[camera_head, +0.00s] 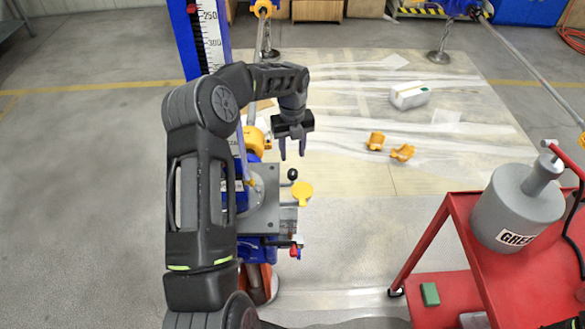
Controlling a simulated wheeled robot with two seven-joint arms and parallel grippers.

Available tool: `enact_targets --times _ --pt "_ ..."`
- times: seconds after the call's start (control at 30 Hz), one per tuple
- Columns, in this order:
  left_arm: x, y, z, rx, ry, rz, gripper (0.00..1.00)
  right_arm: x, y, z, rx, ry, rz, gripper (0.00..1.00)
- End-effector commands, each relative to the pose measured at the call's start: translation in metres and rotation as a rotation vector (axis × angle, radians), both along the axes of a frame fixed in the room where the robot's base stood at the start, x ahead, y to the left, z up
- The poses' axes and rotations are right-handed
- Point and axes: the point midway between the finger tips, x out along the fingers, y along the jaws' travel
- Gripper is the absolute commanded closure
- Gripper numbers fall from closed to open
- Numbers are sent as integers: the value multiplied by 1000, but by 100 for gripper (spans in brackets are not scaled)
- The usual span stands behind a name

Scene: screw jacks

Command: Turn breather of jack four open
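A screw jack stands behind my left arm, with a grey housing top (265,212) and blue parts below it. A small black knob (292,174) and a yellow round-ended tag or cap (302,190) are at its right side. A small red fitting (296,248) sits lower on the same side. I cannot tell which small part is the breather, and no jack number is readable. My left gripper (293,154) points down with its two fingers apart and nothing between them. In the picture it is just above the black knob. My arm hides the jack's left side. My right gripper is not in view.
A red cart (460,225) with a grey canister (515,208) stands at the right. Two orange-yellow pieces (376,141) (402,153) and a white box (409,95) lie on the floor sheet. A blue column with a scale (199,38) rises behind my arm.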

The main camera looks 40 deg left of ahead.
Motion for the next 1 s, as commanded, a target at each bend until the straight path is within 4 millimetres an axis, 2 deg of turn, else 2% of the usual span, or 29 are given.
enact_targets --times 0.17,0.6,0.97,1.0 --pt "-1 -1 -11 -1 3 1 61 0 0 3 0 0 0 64" --pt "-1 -1 -72 -2 3 2 61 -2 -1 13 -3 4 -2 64" --pt "0 0 -78 -1 -1 2 61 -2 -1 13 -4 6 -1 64" --pt "0 0 -78 -1 -1 2 64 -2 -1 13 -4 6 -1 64"
